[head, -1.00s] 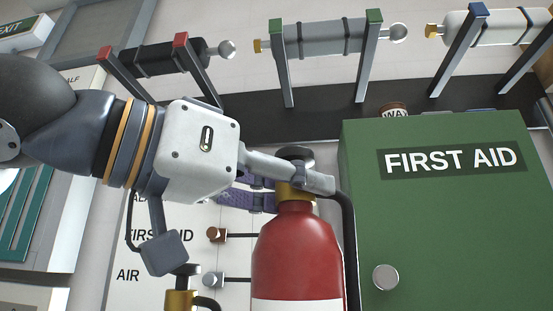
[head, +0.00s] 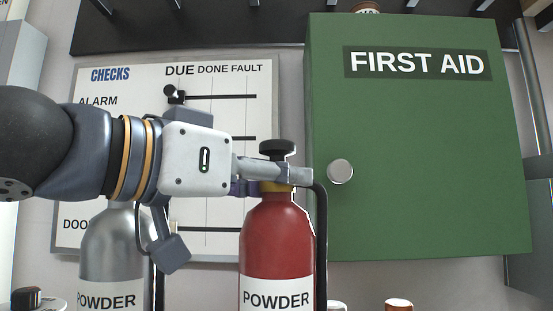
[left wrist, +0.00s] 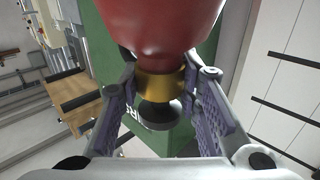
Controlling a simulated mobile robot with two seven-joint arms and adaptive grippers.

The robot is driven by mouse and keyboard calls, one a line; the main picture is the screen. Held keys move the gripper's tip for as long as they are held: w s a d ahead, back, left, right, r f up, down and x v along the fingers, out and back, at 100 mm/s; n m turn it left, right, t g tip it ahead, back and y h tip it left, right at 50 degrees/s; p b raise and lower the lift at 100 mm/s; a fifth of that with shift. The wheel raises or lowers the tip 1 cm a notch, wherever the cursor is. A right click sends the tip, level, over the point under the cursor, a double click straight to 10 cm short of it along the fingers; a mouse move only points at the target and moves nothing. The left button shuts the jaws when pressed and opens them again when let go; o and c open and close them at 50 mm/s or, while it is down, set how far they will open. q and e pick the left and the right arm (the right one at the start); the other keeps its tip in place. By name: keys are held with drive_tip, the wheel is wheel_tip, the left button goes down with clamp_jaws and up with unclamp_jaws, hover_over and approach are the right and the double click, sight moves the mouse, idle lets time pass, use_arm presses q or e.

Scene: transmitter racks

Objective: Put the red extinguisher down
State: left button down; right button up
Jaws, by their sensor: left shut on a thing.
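The red extinguisher (head: 277,237) stands upright in the head view, with a white POWDER label, a brass collar, a black knob on top and a black hose on its right side. My left gripper (head: 285,183) is shut on its neck at the brass collar. In the left wrist view the red body (left wrist: 165,30) is at the top, and the brass collar (left wrist: 160,84) sits between the purple-padded fingers. The extinguisher's base is below the head view's edge, so I cannot tell whether it touches anything. My right gripper is not in view.
A silver POWDER extinguisher (head: 113,246) stands to the left, close behind my left wrist. A green FIRST AID cabinet (head: 420,190) is behind on the right. A CHECKS board (head: 225,100) hangs behind. Cap-like tops (head: 398,304) show at the bottom edge.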

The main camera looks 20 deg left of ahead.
use_arm(q)
drive_tip(key=shift+s+f, duration=0.1)
drive_tip(key=shift+s, duration=0.2)
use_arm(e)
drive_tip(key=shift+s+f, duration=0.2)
use_arm(q)
drive_tip(key=c, duration=1.2)
unclamp_jaws()
drive_tip(key=shift+f, duration=0.35)
drive_tip(key=shift+r, duration=0.15)
drive_tip(key=p+v, duration=0.2)
drive_tip(key=v, duration=0.9)
drive_tip(key=shift+s+a+p, duration=0.25)
drive_tip(key=shift+s+p, duration=0.1)
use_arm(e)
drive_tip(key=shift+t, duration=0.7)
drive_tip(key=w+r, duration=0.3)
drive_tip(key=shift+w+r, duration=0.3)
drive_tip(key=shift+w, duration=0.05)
